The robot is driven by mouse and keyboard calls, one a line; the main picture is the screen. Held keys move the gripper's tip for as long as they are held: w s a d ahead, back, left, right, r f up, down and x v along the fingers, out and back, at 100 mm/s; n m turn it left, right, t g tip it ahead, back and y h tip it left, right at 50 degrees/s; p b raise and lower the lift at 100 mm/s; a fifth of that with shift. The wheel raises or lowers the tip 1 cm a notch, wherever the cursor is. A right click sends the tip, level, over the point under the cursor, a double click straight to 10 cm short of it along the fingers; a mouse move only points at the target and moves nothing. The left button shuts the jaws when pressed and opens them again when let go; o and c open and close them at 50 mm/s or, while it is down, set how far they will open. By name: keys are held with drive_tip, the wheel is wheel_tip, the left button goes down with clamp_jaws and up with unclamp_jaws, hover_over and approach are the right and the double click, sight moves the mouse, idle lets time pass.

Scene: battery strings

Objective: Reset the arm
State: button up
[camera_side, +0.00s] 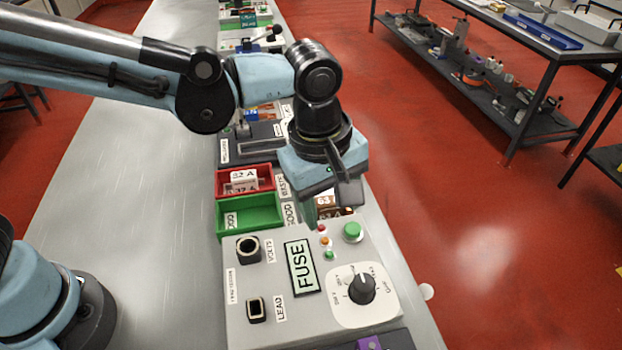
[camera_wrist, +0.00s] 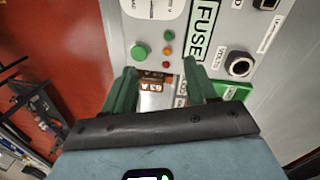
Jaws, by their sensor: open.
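My gripper (camera_side: 330,200) hangs above the far edge of the grey fuse tester (camera_side: 240,325). In the wrist view its two green fingers (camera_wrist: 160,85) are spread apart, with no object clearly held between them. Brown blocks marked 63 A (camera_wrist: 153,84) show between and beyond the fingers. They also show in the side view (camera_side: 331,212), partly hidden by my gripper. I cannot tell the exact height of the fingers above them.
A green bin (camera_side: 232,222) labelled GOOD and a red bin (camera_side: 222,188) holding 32 A blocks stand left of my gripper. The tester's knob (camera_side: 362,289) and green button (camera_side: 352,231) stick up. The grey bench (camera_side: 130,200) is clear on the left.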

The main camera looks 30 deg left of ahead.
drive_tip(key=s+a+r+m+t, duration=0.1)
drive_tip(key=a+m, duration=0.3)
drive_tip(key=a, duration=0.4)
drive_tip(key=s+a+m+t, duration=0.1)
drive_tip(key=a+m+t, duration=0.2)
drive_tip(key=a, duration=0.6)
drive_tip(key=s+a+r+m+t+y, duration=0.1)
drive_tip(key=a+m, duration=0.3)
drive_tip(key=a, duration=0.5)
drive_tip(key=shift+s+a+r+m+t, duration=0.2)
drive_tip(key=shift+s+r+m+t, duration=0.1)
drive_tip(key=shift+s+m+t, duration=0.15)
